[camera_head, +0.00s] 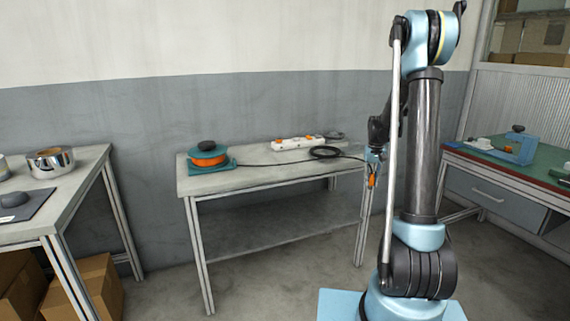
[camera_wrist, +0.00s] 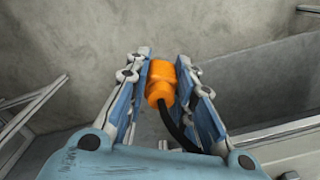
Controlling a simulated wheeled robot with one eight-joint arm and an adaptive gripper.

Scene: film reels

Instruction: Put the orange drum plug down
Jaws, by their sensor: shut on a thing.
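The orange drum plug (camera_wrist: 161,80) is between the two blue fingers of my gripper (camera_wrist: 164,72) in the wrist view, with a black cable running from it toward the camera. In the head view my gripper (camera_head: 372,168) hangs at the right end of the middle table, shut on the plug (camera_head: 372,181), which points downward. The plug appears to be beyond the table's right edge, in the air. The orange cable drum (camera_head: 208,159) sits in a teal stand at the left of the same table.
The middle table (camera_head: 255,178) also bears a white power strip (camera_head: 297,142) and a coil of black cable (camera_head: 325,152). Its front middle is bare. A green-topped bench (camera_head: 477,153) stands at the right.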

